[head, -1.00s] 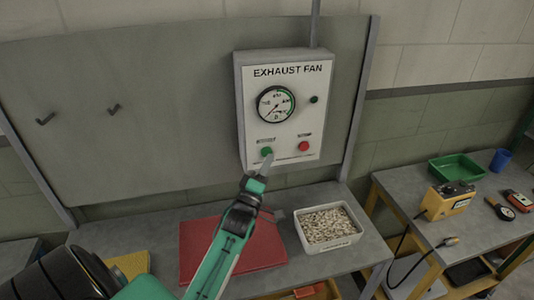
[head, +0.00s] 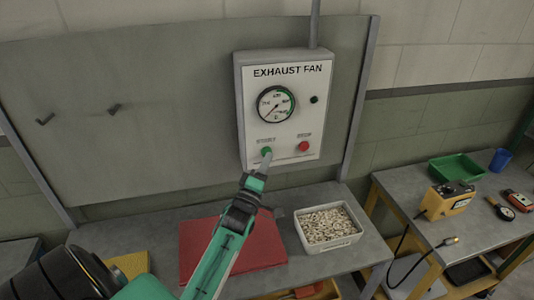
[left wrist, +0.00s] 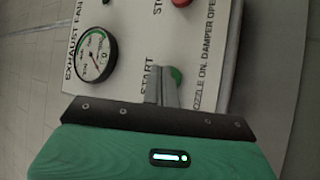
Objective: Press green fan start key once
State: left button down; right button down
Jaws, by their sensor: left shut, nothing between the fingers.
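The exhaust fan panel (head: 287,120) is a pale box on the grey backboard, with a round gauge (head: 276,104), a green start key (head: 266,151), a red stop key (head: 303,146) and a small dark green lamp (head: 314,99). My left gripper (head: 267,158) is shut and empty, its tips at the lower edge of the green key. In the left wrist view the fingers (left wrist: 165,85) overlap the green key (left wrist: 177,77), hiding part of it. Whether they touch it or press it in, I cannot tell. My right gripper is not in view.
Below the panel, a bench holds a red mat (head: 262,244) and a bin of pale pellets (head: 328,245). A second bench at right carries a green tray (head: 456,167), a blue cup (head: 501,160) and a yellow device (head: 449,198).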

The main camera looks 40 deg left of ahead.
pick_arm(q)
jog(key=shift+w+a, duration=0.25)
jog(key=shift+a, duration=0.05)
dwell(0.5)
jog(key=shift+s+d, duration=0.1)
jog(key=shift+s+d+p, duration=0.3)
jog(key=shift+s+d, duration=0.15)
jog(key=shift+d, duration=0.05)
dwell(0.4)
jog(key=s+d+p, duration=0.1)
jog(key=s+d, duration=0.2)
jog(key=shift+s+d, duration=0.1)
jog(key=shift+d, duration=0.3)
dwell(0.7)
